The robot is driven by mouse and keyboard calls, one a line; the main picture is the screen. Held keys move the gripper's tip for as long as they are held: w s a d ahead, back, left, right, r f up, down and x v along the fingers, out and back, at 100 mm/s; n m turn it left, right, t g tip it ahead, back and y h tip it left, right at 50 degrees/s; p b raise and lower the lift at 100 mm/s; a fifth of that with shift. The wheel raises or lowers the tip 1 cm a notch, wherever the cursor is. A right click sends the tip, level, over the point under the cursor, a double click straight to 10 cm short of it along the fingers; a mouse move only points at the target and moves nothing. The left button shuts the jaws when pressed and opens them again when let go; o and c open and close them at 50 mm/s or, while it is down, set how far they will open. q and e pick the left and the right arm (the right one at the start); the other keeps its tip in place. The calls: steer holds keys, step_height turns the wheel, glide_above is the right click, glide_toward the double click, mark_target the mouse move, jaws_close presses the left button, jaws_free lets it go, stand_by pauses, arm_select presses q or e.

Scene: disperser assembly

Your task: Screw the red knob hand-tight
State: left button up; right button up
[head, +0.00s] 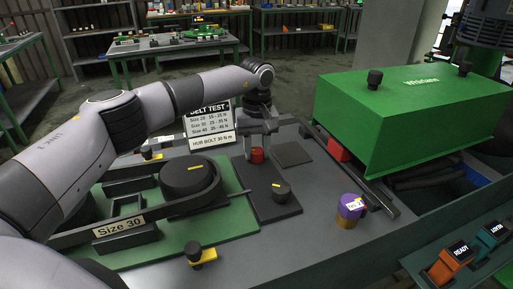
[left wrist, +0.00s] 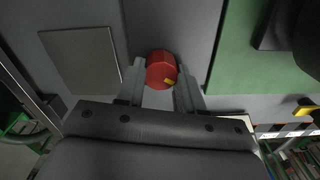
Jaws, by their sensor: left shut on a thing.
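The red knob (head: 257,156) is on or just above the grey bench top, near the back of a dark plate. My left gripper (head: 258,147) reaches down over it from above, its fingers on either side. In the left wrist view the knob (left wrist: 160,69) shows as a red, faceted round piece with a yellow mark, between the two grey fingertips (left wrist: 159,76). The gripper is shut on it. What lies under the knob is hidden. My right gripper is not in view.
A dark plate (head: 262,207) bears a black knob (head: 281,188). The green base with a black pulley (head: 188,176) is at left, the green cover (head: 405,115) at right.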

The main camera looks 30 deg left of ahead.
mark_target(257, 149)
arm_select(q)
steer(key=shift+f, duration=0.1)
stand_by(0.4)
steer(key=o, duration=1)
steer(key=shift+o, duration=0.2)
step_height(257, 149, up, 7)
steer(key=shift+r+b, duration=0.15)
steer(key=shift+b, duration=0.25)
